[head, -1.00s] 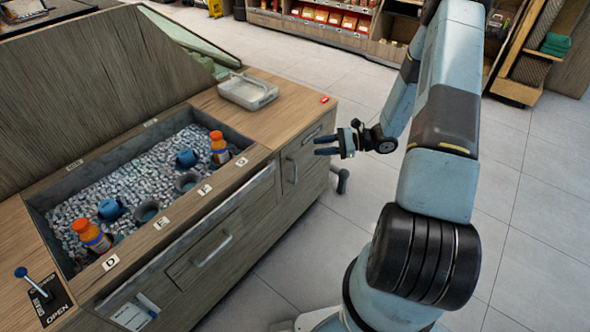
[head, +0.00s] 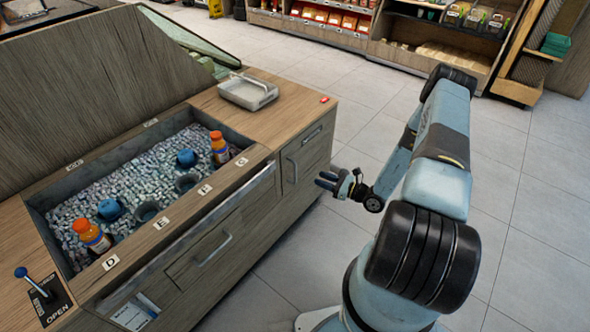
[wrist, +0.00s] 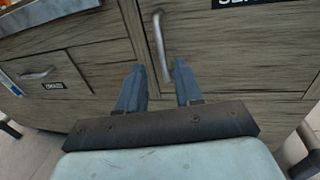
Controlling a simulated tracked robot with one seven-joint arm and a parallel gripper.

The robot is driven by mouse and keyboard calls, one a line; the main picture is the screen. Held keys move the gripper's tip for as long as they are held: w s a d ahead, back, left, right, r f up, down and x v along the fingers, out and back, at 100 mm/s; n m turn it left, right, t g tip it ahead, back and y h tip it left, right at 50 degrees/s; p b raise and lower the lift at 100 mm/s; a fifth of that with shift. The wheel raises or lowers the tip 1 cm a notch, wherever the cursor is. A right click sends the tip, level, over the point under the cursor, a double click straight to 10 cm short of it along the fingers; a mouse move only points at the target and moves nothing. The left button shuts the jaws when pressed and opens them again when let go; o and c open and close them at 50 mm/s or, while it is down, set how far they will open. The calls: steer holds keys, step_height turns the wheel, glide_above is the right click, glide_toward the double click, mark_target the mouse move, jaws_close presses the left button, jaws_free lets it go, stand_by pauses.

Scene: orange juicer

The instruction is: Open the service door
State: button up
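The service door (head: 304,162) is a wood-grain panel at the right end of the counter's front, and it is shut. Its vertical metal handle (head: 292,170) is on the door's left side. In the wrist view the handle (wrist: 160,48) stands ahead of my fingers, near the line between them, with the door panel (wrist: 225,55) to its right. My gripper (head: 325,181) is beside the lower part of the door in the head view. In the wrist view my gripper (wrist: 162,82) has its two blue fingers apart with nothing between them.
A drawer with a bar handle (head: 213,250) is left of the door. The counter top holds a metal tray (head: 248,91) and a sunken bin of ice (head: 130,185) with bottles. A blue-knobbed lever (head: 30,280) is at front left.

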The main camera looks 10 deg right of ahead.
glide_above(295, 181)
steer(key=shift+w, duration=0.35)
steer(key=shift+d, duration=0.1)
jaws_close()
stand_by(0.4)
